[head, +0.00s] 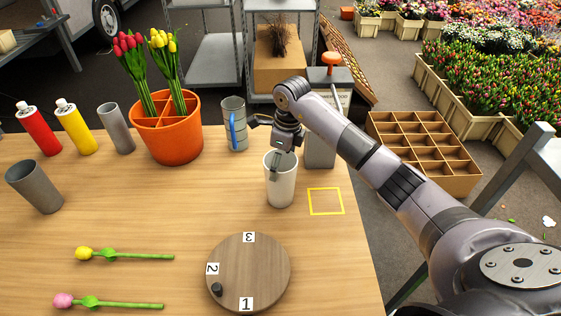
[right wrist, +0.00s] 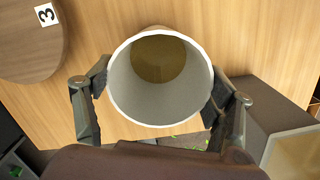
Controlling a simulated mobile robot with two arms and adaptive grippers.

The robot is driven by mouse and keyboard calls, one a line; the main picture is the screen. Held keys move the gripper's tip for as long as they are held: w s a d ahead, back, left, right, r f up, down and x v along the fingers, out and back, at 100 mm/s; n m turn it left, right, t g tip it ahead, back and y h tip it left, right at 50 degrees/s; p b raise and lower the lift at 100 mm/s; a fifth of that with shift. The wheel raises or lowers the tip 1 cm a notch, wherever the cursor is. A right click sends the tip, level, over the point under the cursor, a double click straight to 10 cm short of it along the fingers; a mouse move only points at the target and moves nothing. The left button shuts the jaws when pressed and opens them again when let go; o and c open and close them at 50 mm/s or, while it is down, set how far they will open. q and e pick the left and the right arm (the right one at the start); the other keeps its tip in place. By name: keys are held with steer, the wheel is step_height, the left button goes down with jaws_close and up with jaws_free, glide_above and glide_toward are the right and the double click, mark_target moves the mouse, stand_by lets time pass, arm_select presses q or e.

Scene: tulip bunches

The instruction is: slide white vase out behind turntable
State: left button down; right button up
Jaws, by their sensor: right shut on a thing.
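The white vase (head: 281,186) stands upright on the table behind the wooden turntable (head: 262,262), slightly to its right in the head view. My right gripper (head: 284,150) is shut on the vase near its rim. In the right wrist view the white vase (right wrist: 160,88) shows from above between the two fingers, one on each side, and its inside looks empty. The turntable shows labels 1, 2 and 3 and a dark knob; its edge also shows in the right wrist view (right wrist: 25,50). My left gripper is not in view.
A yellow square outline (head: 325,201) lies right of the vase. An orange pot (head: 172,135) holds tulips. Two single tulips (head: 125,256) (head: 110,302) lie at the left front. The table between them and the pot is clear.

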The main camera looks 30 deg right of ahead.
steer(key=c, duration=1.2)
